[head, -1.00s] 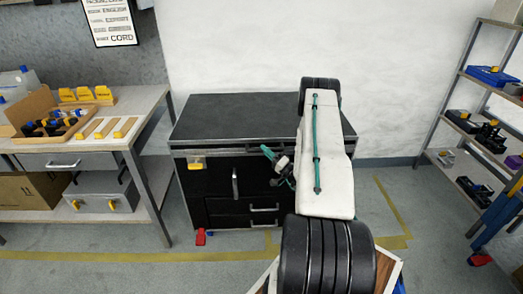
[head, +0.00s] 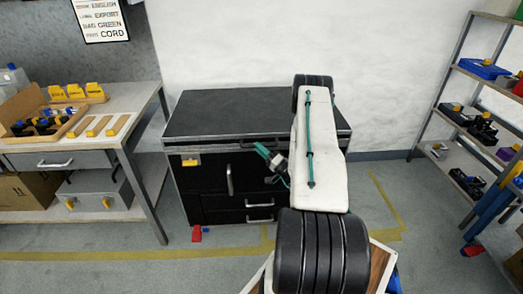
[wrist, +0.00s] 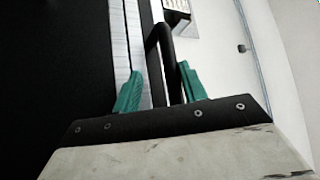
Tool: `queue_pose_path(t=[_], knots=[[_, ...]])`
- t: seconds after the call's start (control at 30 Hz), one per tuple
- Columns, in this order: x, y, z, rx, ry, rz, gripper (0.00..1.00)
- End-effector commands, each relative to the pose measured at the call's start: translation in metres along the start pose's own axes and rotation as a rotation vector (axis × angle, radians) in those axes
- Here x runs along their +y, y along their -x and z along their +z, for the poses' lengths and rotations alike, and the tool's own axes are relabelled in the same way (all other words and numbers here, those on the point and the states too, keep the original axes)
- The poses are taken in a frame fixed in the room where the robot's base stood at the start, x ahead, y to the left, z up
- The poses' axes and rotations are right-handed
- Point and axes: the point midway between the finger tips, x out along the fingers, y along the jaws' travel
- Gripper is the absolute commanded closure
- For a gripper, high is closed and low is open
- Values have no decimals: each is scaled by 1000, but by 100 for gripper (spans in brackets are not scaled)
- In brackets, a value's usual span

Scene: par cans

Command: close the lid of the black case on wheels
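The black case (head: 212,209) stands against the wall in the middle of the head view. Its broad black lid (head: 235,112) lies flat or nearly flat on top. I cannot tell whether a gap remains under its front edge. My gripper (head: 268,161) is in front of the case, just below the lid's front edge. In the wrist view, my gripper (wrist: 158,90) has its teal fingers apart, with a dark bent bar (wrist: 162,50) between them. I see a gap to the left finger; contact with the right one is unclear. My arm hides the case's right part.
A workbench (head: 140,92) with boxes and yellow pieces stands on the left. A shelf rack (head: 446,78) with tools stands on the right. A red wheel piece (head: 197,234) is at the case's lower left. Yellow floor tape (head: 140,251) crosses the clear grey floor in front.

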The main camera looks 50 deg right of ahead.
Motion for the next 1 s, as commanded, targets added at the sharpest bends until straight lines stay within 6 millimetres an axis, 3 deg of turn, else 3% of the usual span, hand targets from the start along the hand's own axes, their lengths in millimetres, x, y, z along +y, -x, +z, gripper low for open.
queue_pose_path(t=[0.27, 0.7, 1.0], knots=[[1, 7, -1, 1, 1, 2, 62], [0, 73, 0, 2, 0, 2, 62], [0, 78, 0, -1, 0, -1, 62]])
